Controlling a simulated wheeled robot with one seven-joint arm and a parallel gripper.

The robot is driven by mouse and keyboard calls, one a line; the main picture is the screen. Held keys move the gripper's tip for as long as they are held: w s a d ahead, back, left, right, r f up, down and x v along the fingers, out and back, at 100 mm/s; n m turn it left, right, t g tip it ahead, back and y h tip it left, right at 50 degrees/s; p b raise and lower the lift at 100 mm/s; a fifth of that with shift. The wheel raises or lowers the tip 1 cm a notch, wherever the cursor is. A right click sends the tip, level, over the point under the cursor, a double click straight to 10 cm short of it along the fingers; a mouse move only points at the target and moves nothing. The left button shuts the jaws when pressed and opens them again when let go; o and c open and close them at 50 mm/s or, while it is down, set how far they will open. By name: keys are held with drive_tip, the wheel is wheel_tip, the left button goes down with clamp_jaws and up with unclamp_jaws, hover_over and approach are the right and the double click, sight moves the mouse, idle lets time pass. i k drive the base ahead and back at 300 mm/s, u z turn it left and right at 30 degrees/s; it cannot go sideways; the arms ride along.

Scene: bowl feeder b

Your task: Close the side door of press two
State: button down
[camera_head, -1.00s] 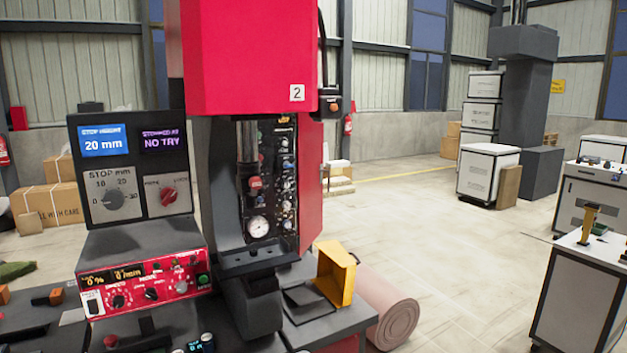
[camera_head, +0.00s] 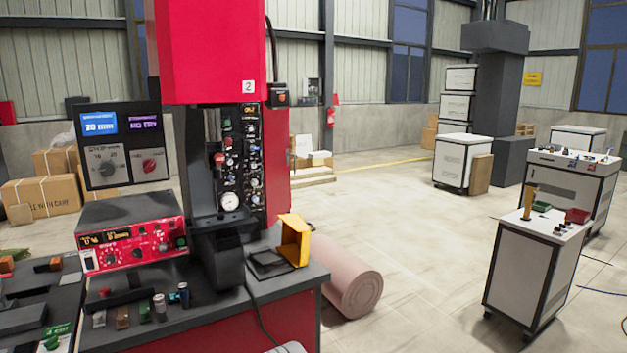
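Press two is the tall red machine (camera_head: 208,50) with a white "2" plate, left of centre. A narrow red panel (camera_head: 277,165), which looks like its side door, stands upright at the right side of the column, with a small handle-like part at its right edge. I see it nearly edge-on and cannot tell how far it stands open. Beside it, gauges and knobs (camera_head: 230,201) show uncovered on a dark panel. My gripper is not in view.
A yellow open-sided box (camera_head: 293,240) stands on the press table's right end. A pink roll (camera_head: 352,290) lies on the floor just right of the table. A white cabinet (camera_head: 533,265) stands at the right. Floor between roll and cabinet is clear.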

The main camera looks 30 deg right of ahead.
sight(276, 124)
drive_tip(key=u, duration=0.5)
drive_tip(key=k, duration=0.2)
drive_tip(key=z, duration=1.8)
drive_tip(key=i, duration=0.8)
drive_tip(key=z, duration=0.55)
drive_tip(key=i, duration=1)
drive_tip(key=u, duration=0.9)
drive_tip(key=i, duration=0.75)
drive_tip(key=u, duration=0.75)
